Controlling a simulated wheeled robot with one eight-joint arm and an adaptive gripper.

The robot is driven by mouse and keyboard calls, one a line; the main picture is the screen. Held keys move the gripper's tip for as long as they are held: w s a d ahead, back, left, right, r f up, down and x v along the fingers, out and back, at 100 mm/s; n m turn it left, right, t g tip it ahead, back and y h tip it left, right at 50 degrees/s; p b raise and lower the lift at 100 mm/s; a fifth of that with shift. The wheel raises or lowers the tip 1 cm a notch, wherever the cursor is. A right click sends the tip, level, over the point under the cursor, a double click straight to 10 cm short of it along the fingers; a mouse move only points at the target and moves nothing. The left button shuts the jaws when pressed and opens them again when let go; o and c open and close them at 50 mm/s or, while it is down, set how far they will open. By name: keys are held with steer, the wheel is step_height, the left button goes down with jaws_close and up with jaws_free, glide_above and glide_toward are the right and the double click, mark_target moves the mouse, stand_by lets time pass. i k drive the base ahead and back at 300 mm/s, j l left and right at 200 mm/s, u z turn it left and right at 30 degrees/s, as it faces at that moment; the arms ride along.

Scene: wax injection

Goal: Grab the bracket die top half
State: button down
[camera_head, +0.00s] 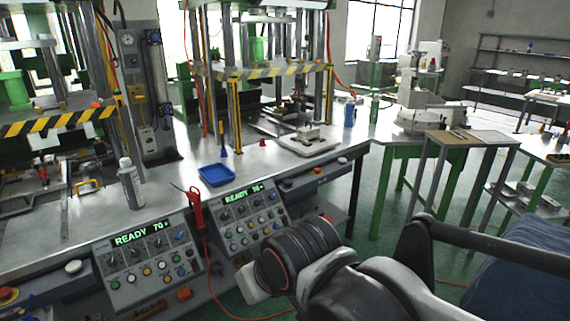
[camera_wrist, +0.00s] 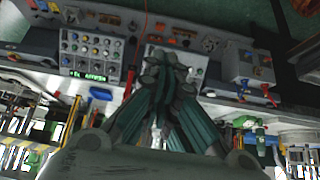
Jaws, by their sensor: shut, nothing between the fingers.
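My gripper (camera_wrist: 165,64) shows in the wrist view, its dark fingers drawn together at the tips with nothing between them. It is away from the tabletop, with the control panels behind it. In the head view my arm crosses the lower right and the fingers cannot be made out. A small metal die-like part (camera_head: 308,132) sits on a pale plate (camera_head: 304,146) at the front right of the steel table. More metal parts (camera_head: 292,108) stand inside the right press. I cannot tell which of these is the bracket die top half.
Two presses with striped guards stand on the steel table (camera_head: 262,170). A blue tray (camera_head: 216,175), a spray bottle (camera_head: 131,184) and a blue can (camera_head: 349,114) are on it. Control panels (camera_head: 148,259) jut from the front edge. Green-legged side tables stand at right, with open floor between.

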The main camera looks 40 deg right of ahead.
mark_target(305, 131)
steer(key=i+l+z, duration=0.25)
steer(key=i+l, duration=0.25)
steer(key=l, duration=0.25)
steer(key=i+l+z, duration=0.3)
steer(key=i+l, duration=0.25)
steer(key=l, duration=0.15)
steer(key=i+l+z, duration=0.25)
steer(key=i+l, duration=0.3)
steer(key=i+l+z, duration=0.25)
steer(key=i, duration=0.5)
steer(key=l, duration=0.1)
